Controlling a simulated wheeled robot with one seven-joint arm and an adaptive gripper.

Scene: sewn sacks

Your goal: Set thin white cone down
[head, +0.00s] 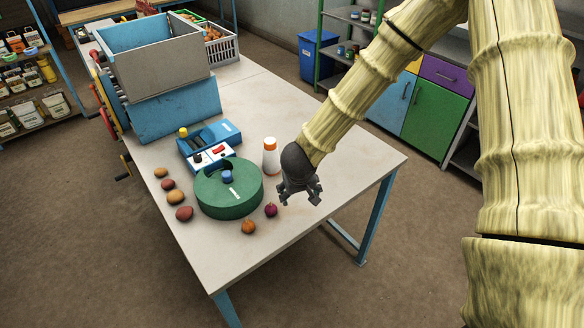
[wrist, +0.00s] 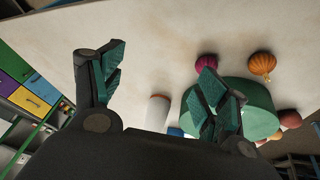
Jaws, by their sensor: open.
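The thin white cone (head: 270,160) stands upright on the table (head: 330,160), its top orange. It is just left of my gripper (head: 301,197), behind the green round case and apart from it. In the wrist view the cone (wrist: 157,113) shows low between the two fingers, partly hidden by the gripper body. My gripper (wrist: 160,62) is open and empty, its fingers spread over bare tabletop. No finger is seen touching the cone.
A green round case (head: 228,192) sits left of my gripper. A purple onion (head: 271,210) and an orange onion (head: 248,227) lie near the front edge. Several potatoes line the left edge. A blue-and-white device (head: 210,145) and a large blue machine (head: 165,85) stand behind. The right tabletop is clear.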

